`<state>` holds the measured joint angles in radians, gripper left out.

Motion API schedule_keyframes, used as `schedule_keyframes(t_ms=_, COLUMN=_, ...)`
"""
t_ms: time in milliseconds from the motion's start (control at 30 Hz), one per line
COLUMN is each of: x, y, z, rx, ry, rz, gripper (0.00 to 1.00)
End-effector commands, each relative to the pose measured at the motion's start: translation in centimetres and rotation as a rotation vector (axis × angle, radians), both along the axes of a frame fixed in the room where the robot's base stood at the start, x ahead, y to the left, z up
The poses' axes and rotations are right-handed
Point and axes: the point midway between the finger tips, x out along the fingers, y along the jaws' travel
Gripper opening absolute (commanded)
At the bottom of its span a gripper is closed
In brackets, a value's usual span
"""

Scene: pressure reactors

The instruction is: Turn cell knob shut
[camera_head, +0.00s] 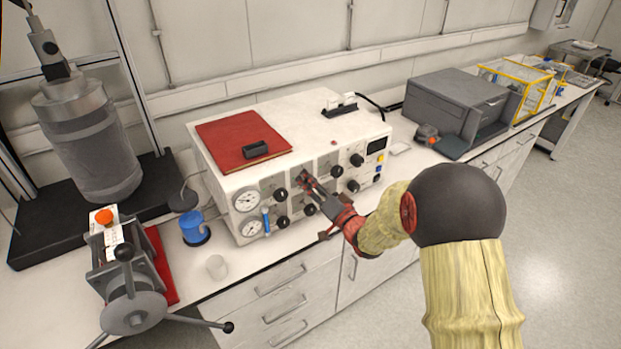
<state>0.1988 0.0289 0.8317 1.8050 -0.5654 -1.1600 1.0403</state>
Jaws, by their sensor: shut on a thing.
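A white control box (225,191) stands on the bench with several black knobs, two round gauges and a small dark display on its front panel. My gripper (306,182) is at the upper middle of this panel, its fingers pointing at the box. It is shut on a knob there, and the fingers hide most of that knob. The other black knobs, such as the upper left knob (281,194) and the upper right knob (357,160), are in plain view. Labels on the panel are too small to read, so I cannot tell which knob is the cell knob.
A red book (240,135) lies on the box. To the left are a blue cup (194,229), a clear beaker (216,267) and a metal vessel (92,150). A grey instrument (455,105) stands to the right. Drawers (279,279) are below the bench's front edge.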

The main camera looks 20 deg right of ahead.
Motion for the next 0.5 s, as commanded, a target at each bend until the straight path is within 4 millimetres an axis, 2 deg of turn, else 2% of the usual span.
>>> schedule_keyframes(t_ms=500, x=0.05, y=-0.11, z=0.06, rx=0.423, ry=0.138, rz=-0.002, gripper=0.07)
